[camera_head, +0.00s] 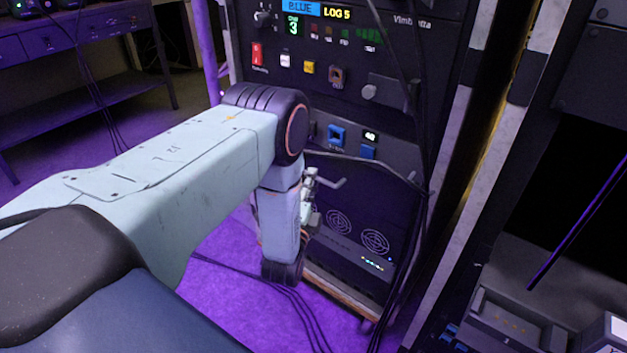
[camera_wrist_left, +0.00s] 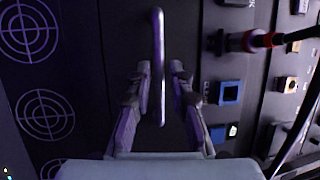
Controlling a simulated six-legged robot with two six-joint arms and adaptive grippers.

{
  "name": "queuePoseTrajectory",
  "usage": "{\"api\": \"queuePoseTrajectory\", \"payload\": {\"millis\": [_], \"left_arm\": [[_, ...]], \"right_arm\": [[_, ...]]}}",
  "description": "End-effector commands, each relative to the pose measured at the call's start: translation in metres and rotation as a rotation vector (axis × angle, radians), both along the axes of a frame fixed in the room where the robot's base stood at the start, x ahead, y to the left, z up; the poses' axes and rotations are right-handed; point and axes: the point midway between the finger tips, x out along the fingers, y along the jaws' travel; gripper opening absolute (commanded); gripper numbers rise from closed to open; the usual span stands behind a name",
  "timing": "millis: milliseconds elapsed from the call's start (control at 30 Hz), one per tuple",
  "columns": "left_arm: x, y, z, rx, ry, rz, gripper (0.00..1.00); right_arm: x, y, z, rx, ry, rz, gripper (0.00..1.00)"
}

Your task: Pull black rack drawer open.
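The black rack drawer (camera_head: 375,190) is in the rack below the blue-socket panel, and its front looks flush with the rack. Its metal bar handle (camera_wrist_left: 158,30) runs upright in the left wrist view, in front of the dark drawer face (camera_wrist_left: 120,35). My left gripper (camera_wrist_left: 160,68) is open, with one finger on each side of the bar. A small gap shows on both sides, so the fingers do not look closed on it. In the head view my left gripper (camera_head: 312,190) is at the handle, partly hidden by my wrist. My right gripper is not in view.
Fan grilles (camera_head: 375,241) are below the drawer. A panel with blue sockets (camera_head: 336,135) is above it. Black cables (camera_head: 425,150) hang down the rack's right side, and a grey cable (camera_head: 375,160) crosses near the handle. More cables (camera_head: 270,288) lie on the purple-lit floor.

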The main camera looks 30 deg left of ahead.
Motion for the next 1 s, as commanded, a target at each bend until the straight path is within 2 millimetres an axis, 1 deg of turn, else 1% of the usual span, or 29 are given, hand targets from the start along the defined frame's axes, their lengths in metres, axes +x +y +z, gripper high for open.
{"api": "queuePoseTrajectory", "payload": {"millis": [33,200,467,733,1000], "left_arm": [[0.007,0.002,0.000,0.000,-0.003,0.000,0.20],[0.018,0.006,0.003,-0.001,-0.001,0.000,0.20],[0.020,0.007,0.004,-0.001,0.001,-0.001,0.20],[0.020,0.007,0.003,-0.001,0.001,-0.001,0.00],[0.020,0.007,0.003,-0.001,0.001,-0.001,0.00]], "right_arm": [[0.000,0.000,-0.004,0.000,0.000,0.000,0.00],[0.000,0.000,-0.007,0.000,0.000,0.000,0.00],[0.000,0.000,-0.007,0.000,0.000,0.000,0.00],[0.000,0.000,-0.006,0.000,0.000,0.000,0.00],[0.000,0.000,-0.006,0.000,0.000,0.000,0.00]]}}
